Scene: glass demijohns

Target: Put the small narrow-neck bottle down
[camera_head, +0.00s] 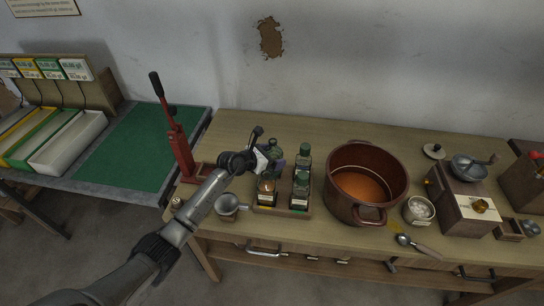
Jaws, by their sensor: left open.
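Several small glass bottles stand in and around a wooden tray (281,211) on the wooden bench. A green-tinted bottle (274,149) is at the back left, right beside my left gripper (264,147). Two more dark bottles, one at the back right (303,158) and one at the front right (300,191), and an amber bottle (266,190) at the front left stand upright. I cannot tell which is the small narrow-neck one. My left gripper is open above the tray's back left; its wrist hides part of the bottles there. My right gripper is not in view.
A large brown pot (366,184) with orange liquid stands right of the tray. A red lever press (181,150) is at the left, a grey metal cup (228,207) near the front. A white-filled bowl (419,210), a spoon (418,246) and a grinder (463,200) are farther right.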

